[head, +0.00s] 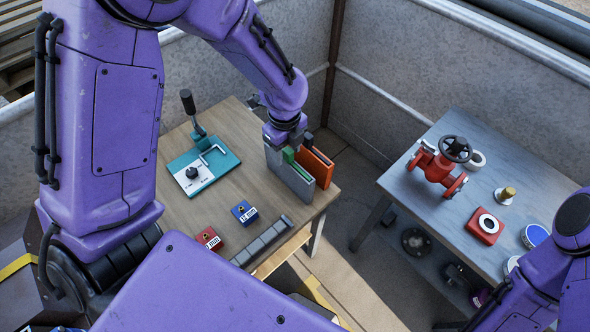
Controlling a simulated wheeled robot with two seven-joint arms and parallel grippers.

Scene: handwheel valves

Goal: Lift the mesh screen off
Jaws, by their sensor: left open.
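I cannot make out a mesh screen in the head view. My left gripper (289,146) is open and points down over the wooden table's right side. It is right above a rack of upright panels, with a grey panel (290,181) in front and an orange panel (316,169) to the right. A green strip shows between them. The arm hides part of the rack, and I cannot tell whether the fingers touch anything. The red valve (436,171) with a black handwheel (456,149) stands on the grey table. My right arm shows at the lower right, its gripper out of view.
The wooden table (171,213) also holds a teal board (222,157) with a lever, a blue box (244,212), a red box (209,239) and a grey strip (262,241). The grey table (409,194) holds a red block (485,230) and a brass piece (505,195). Walls stand behind.

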